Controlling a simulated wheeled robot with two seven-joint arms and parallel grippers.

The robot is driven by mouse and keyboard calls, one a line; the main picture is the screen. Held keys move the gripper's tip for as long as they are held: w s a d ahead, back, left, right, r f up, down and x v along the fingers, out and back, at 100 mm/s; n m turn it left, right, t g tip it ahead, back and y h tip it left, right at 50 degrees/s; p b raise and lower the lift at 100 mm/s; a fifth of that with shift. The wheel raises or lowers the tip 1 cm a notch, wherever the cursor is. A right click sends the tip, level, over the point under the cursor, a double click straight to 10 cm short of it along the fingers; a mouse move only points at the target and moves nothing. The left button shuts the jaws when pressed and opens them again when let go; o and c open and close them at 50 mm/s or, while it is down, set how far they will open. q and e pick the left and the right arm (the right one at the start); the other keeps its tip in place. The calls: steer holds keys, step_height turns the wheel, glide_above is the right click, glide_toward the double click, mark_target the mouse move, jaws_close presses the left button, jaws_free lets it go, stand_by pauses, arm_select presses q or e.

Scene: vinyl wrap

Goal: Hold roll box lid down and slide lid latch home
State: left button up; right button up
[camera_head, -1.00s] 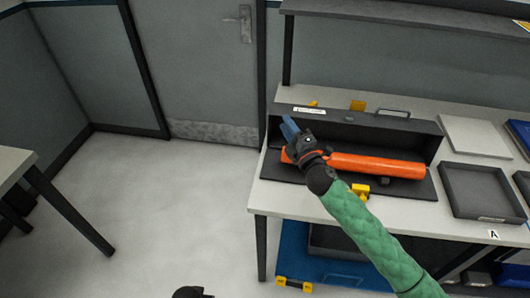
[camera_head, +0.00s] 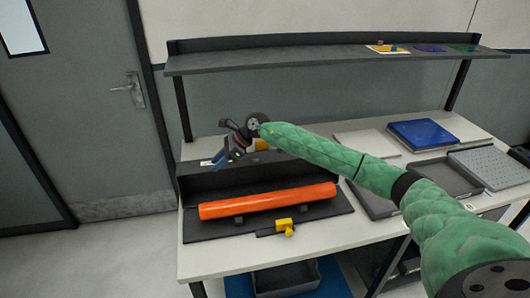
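The roll box is a long dark box lying on the pale workbench, with an orange roll (camera_head: 268,201) along its front part. Its dark lid (camera_head: 190,185) stands raised behind the roll and carries a small white label. The yellow latch (camera_head: 284,226) sits at the box's front edge, in front of the roll. My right gripper (camera_head: 224,160), dark with blue fingers, hangs over the raised lid's top edge, towards its left end, apart from the roll and latch. I cannot tell whether it touches the lid or how wide its fingers are. My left gripper is out of view.
A dark shelf (camera_head: 300,52) runs above the bench. To the right are a white panel (camera_head: 366,143), a blue tray (camera_head: 423,133), dark trays and a perforated plate (camera_head: 495,165). My green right arm crosses above the bench. A grey bin (camera_head: 287,278) stands below.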

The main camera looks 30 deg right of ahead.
steer(key=w+d+r+h, duration=0.1)
steer(key=d, duration=0.4)
steer(key=w+d+r+h, duration=0.1)
steer(key=d+h, duration=0.1)
steer(key=d, duration=0.3)
steer(key=w+d+r+n+g+h, duration=0.1)
steer(key=d+h, duration=0.1)
steer(key=d, duration=0.4)
steer(key=d+r+h, duration=0.1)
steer(key=d, duration=0.3)
steer(key=d+r+h, duration=0.1)
steer(key=d+r, duration=0.1)
steer(key=d, duration=0.2)
steer(key=d+r+g+h, duration=0.1)
steer(key=d+r+h, duration=0.1)
steer(key=d, duration=0.3)
steer(key=shift+s, duration=0.35)
steer(key=shift+d+f+p, duration=0.1)
steer(key=shift+f+p, duration=0.35)
steer(key=shift+f, duration=0.15)
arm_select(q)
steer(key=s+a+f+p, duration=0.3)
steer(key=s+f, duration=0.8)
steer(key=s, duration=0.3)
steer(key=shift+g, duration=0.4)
arm_select(e)
steer(key=shift+w+f, duration=0.1)
steer(key=shift+f, duration=3.25)
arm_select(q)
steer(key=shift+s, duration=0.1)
